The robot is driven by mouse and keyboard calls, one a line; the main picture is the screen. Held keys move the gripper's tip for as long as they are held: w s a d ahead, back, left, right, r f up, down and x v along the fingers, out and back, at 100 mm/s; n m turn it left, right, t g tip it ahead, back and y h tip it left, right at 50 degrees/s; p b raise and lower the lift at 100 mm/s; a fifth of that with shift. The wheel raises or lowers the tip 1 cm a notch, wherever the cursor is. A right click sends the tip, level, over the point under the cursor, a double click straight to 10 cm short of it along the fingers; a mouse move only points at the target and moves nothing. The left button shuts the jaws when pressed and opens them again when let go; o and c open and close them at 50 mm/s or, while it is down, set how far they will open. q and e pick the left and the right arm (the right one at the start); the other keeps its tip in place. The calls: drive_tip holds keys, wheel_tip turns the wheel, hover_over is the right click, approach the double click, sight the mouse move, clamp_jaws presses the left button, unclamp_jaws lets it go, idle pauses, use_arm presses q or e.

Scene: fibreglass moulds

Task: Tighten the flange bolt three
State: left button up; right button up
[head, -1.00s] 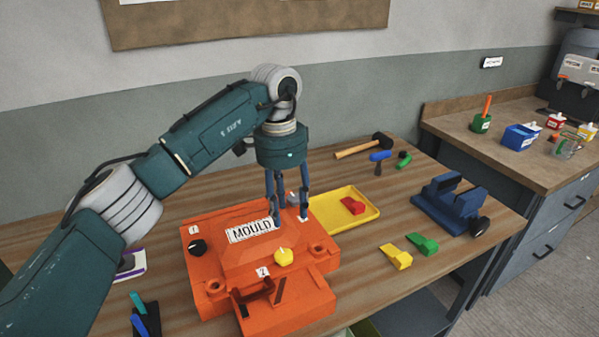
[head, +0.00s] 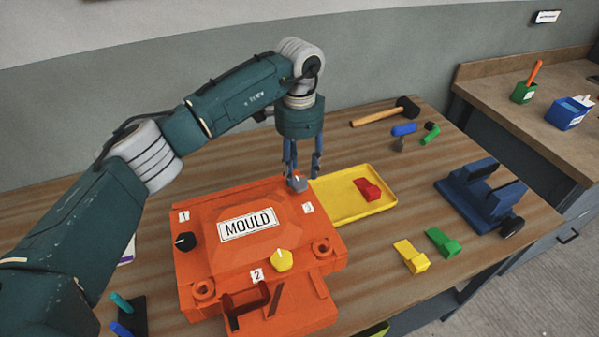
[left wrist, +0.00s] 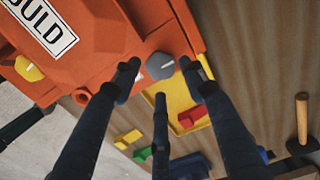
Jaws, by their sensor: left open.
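The orange mould (head: 205,262) lies on the wooden bench with a MOULD label on its raised centre. A grey hexagonal bolt head (head: 298,183) sits at its back right corner, beside the tag 3 (head: 308,207). A black bolt (head: 185,241) is by tag 1 and a yellow bolt (head: 281,260) by tag 2. My left gripper (head: 302,176) points down at the grey bolt, open and empty. In the left wrist view the grey bolt (left wrist: 160,66) shows between the spread fingers; I cannot tell if they touch it. My right gripper is out of view.
A yellow tray (head: 338,211) with a red clamp (head: 367,190) stands right of the mould. Yellow (head: 411,257) and green (head: 443,242) clamps lie farther right, near a blue vise (head: 485,200). A hammer (head: 385,112) and a blue-handled tool (head: 403,130) lie behind.

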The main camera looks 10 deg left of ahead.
sight(299, 182)
use_arm(q)
wheel_tip(299, 182, down, 3)
drive_tip(key=shift+f+p, duration=0.1)
drive_tip(key=shift+p, duration=0.2)
drive_tip(key=c, duration=0.9)
drive_tip(key=o, duration=0.9)
wheel_tip(299, 182, up, 12)
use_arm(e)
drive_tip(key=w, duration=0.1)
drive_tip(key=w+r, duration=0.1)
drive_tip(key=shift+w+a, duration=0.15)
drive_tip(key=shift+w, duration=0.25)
